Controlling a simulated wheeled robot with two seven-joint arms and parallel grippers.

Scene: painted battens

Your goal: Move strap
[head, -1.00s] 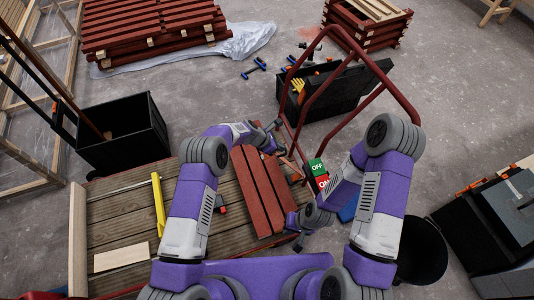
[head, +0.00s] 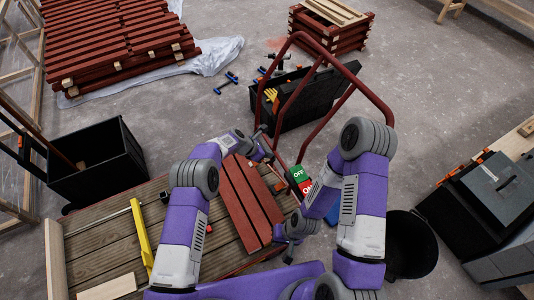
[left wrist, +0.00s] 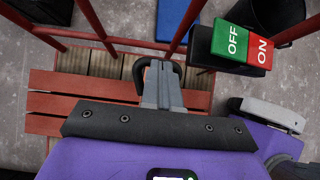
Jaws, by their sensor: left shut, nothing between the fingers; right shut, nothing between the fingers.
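I cannot make out a strap for certain. Red battens (head: 243,205) lie side by side on the slatted cart deck (head: 100,255); they also show in the left wrist view (left wrist: 85,84). My left gripper (head: 268,156) is shut and empty near the far end of the battens. My right gripper (head: 288,256) is shut, low near the battens' near right end.
The cart's red tube handle (head: 385,110) rises at the right, by a green and red ON/OFF block (head: 299,174). A yellow bar (head: 141,238) and a pale board (head: 108,288) lie on the deck. A black bin (head: 98,160) and black bucket (head: 410,245) stand beside the cart.

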